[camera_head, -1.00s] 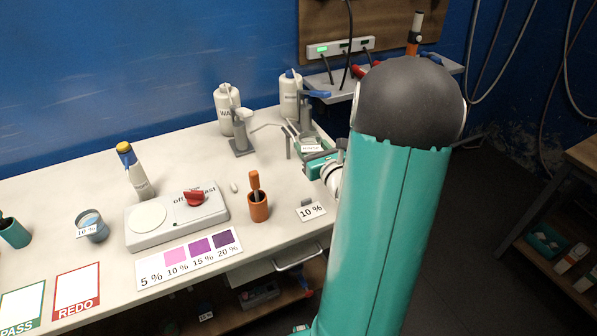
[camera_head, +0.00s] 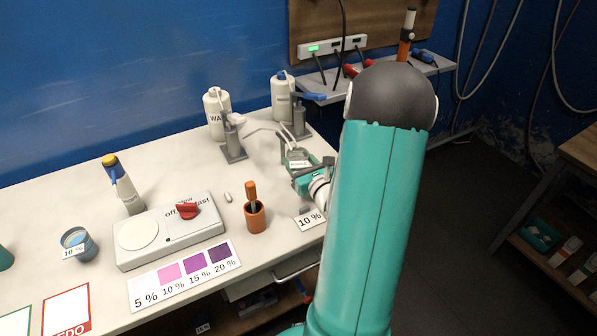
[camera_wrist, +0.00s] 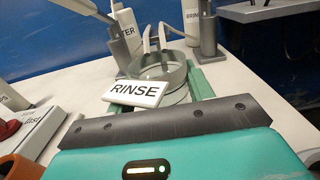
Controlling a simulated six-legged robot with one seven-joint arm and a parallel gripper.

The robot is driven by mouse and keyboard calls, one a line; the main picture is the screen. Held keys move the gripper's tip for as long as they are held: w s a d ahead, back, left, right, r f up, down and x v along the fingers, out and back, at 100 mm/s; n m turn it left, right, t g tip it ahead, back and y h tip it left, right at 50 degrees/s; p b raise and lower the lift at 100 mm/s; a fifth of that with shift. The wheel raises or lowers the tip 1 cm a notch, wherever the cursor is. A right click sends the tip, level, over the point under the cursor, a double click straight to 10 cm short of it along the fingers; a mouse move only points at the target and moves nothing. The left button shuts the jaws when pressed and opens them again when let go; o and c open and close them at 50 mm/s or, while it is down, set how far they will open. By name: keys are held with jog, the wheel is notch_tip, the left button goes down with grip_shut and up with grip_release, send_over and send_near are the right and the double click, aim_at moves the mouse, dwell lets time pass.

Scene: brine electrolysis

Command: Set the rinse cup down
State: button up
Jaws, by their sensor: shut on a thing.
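The rinse cup (camera_wrist: 178,75) is a round grey, clear-walled cup with a white RINSE label on its near side. In the head view the cup (camera_head: 297,154) is at the back right of the bench, below the dispenser spouts. My gripper (camera_wrist: 172,88) is shut on the cup, with a green finger showing along its right side. The left finger is mostly hidden behind the label. The gripper (camera_head: 300,165) is partly hidden by my arm in the head view. The cup looks upright and low over the bench; I cannot tell whether its base touches.
Two dispenser stands (camera_head: 233,142) with spouts and white bottles (camera_head: 217,112) stand close behind the cup. White bench top (camera_head: 180,160) is clear to the left of the stands.

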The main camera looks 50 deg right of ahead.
jog(key=shift+f, duration=1.95)
jog(key=shift+f, duration=0.1)
jog(key=o, duration=1.1)
jog(key=shift+f, duration=0.1)
jog(key=shift+s+r, duration=0.1)
jog(key=shift+r, duration=0.1)
